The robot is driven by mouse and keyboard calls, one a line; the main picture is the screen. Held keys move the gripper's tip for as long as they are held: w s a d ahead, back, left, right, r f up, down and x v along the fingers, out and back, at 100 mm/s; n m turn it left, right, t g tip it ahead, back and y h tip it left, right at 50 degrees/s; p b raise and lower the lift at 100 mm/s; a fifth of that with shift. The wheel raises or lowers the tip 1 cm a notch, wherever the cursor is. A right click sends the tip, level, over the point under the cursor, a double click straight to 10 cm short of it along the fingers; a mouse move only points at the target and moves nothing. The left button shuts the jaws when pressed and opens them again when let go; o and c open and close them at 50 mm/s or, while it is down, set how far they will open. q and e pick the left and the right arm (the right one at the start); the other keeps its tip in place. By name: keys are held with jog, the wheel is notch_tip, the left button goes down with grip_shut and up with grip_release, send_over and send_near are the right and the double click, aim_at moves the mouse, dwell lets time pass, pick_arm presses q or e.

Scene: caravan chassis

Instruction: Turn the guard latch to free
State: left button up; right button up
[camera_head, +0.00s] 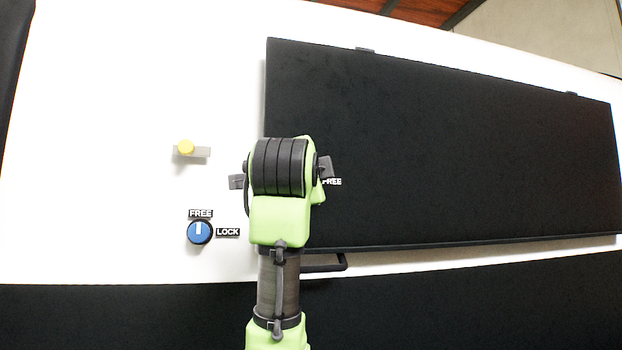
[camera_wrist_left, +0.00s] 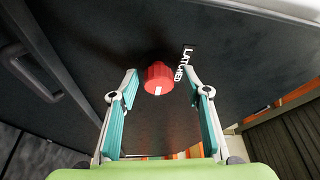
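A red knob (camera_wrist_left: 159,77) with a white mark on its face shows in the left wrist view on a dark panel, beside a LATCHED label (camera_wrist_left: 186,63). My left gripper (camera_wrist_left: 160,74) is open, one finger on each side of the red knob; I see gaps between the fingers and the knob. In the head view my green and black arm hides the red knob; a partly covered FREE label (camera_head: 332,182) shows just right of it. The mark's exact direction relative to the labels is unclear. My right gripper is not in view.
A blue knob (camera_head: 200,232) has FREE above and LOCK at its right; its white mark points up toward FREE. A yellow knob (camera_head: 186,147) sits on a grey bar. A large black panel (camera_head: 450,150) fills the right. A dark handle (camera_head: 328,262) juts out low.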

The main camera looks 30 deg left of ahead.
pick_arm(q)
jog(key=v, duration=1.2)
jog(key=shift+f, duration=0.1)
dwell(0.4)
